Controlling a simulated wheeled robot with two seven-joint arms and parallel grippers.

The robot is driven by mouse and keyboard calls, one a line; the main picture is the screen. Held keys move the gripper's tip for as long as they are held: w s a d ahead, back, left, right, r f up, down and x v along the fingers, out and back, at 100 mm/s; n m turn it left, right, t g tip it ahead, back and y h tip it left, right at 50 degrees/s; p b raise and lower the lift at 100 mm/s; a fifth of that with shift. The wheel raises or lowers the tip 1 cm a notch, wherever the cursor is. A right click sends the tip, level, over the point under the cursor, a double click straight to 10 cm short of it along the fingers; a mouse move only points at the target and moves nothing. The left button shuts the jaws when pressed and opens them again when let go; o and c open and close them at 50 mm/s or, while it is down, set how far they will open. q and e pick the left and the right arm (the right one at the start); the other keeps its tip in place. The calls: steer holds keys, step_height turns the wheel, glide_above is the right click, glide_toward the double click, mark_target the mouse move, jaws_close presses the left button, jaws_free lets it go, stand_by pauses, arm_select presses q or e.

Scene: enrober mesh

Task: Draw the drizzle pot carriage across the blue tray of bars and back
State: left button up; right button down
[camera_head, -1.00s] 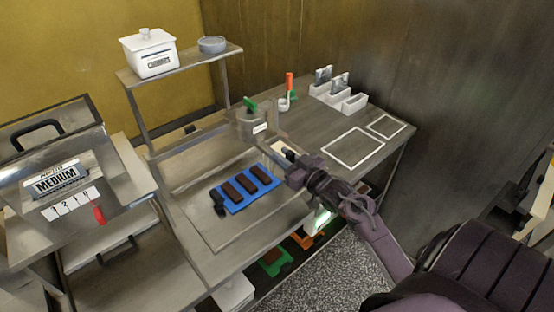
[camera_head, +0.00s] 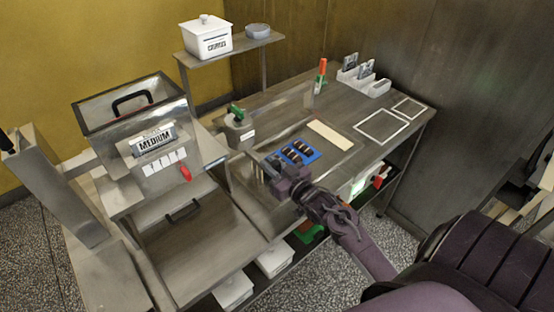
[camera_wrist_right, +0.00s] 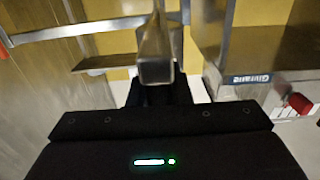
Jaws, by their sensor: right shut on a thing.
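The drizzle pot carriage (camera_head: 240,130) is a grey metal pot with a green-handled part on top, standing at the left of the blue tray. The blue tray (camera_head: 316,157) lies on the bench with several dark brown bars (camera_head: 303,147) on it, which show thin pale marks. My right gripper (camera_head: 279,181) is in front of the pot and left of the tray's front edge. In the right wrist view the gripper (camera_wrist_right: 157,88) is shut on a grey metal bar (camera_wrist_right: 157,55), the carriage handle. The fingertips are mostly hidden. My left gripper is not in view.
A machine labelled MEDIUM (camera_head: 152,138) with a red lever stands left of the carriage. A shelf (camera_head: 228,47) holding a white lidded box (camera_head: 206,37) is behind. A cream strip (camera_head: 330,134) and white outlined rectangles (camera_head: 382,126) lie on the bench to the right.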

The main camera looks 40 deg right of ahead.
steer(key=shift+a, duration=0.2)
steer(key=c, duration=1.4)
jaws_free()
steer(key=shift+a, duration=0.15)
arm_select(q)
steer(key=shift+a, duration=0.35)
arm_select(e)
steer(key=shift+o, duration=0.4)
steer(key=shift+s+f, duration=0.15)
steer(key=shift+s, duration=0.3)
arm_select(q)
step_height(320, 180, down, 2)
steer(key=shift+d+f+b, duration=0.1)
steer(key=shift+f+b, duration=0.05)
steer(key=shift+b, duration=1)
arm_select(e)
steer(key=s, duration=0.7)
steer(key=shift+d, duration=0.3)
